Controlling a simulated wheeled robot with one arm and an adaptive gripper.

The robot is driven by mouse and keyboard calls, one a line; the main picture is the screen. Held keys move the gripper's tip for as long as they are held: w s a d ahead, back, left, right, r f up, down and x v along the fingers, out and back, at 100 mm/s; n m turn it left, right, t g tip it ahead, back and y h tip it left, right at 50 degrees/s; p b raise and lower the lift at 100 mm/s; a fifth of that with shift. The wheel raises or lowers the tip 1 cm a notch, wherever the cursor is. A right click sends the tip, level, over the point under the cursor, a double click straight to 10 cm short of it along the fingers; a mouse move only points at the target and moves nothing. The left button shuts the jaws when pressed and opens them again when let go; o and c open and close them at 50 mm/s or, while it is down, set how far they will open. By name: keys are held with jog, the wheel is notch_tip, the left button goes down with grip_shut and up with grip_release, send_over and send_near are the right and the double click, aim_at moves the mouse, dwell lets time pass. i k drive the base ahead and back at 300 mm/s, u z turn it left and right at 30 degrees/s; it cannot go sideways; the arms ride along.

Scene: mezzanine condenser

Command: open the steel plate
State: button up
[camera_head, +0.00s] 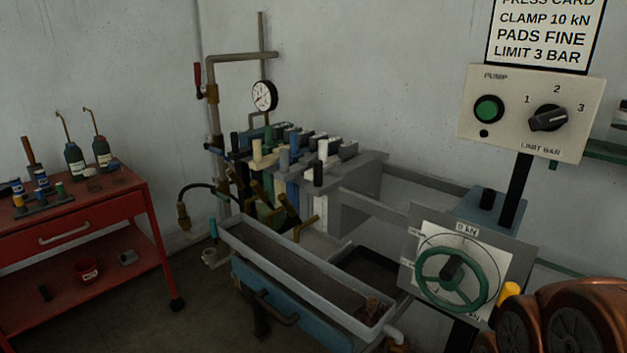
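A filter press stands against the wall in the middle of the view. Its plate stack (290,165) holds several plates packed side by side, with cream, white, blue, grey and black blocks on top. Brass-coloured handles or spouts (305,228) stick out at the front. I cannot tell which plate is the steel one. A thick grey end block (352,195) closes the stack on the right, and grey rails run on from it to the clamp. The clamp has a green handwheel (452,278) in front of a kN dial plate. My gripper is not in view.
A long grey trough (310,278) lies before the press, above a blue drawer (262,300) with a dark handle. A red cart (75,225) with bottles stands left. A pump panel (530,112) hangs upper right. Brown rounded parts of my arm fill the lower right corner.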

aim_at(362, 174)
jog(key=k, duration=0.65)
jog(key=u, duration=0.95)
jog(key=i, duration=1.8)
jog(key=z, duration=1)
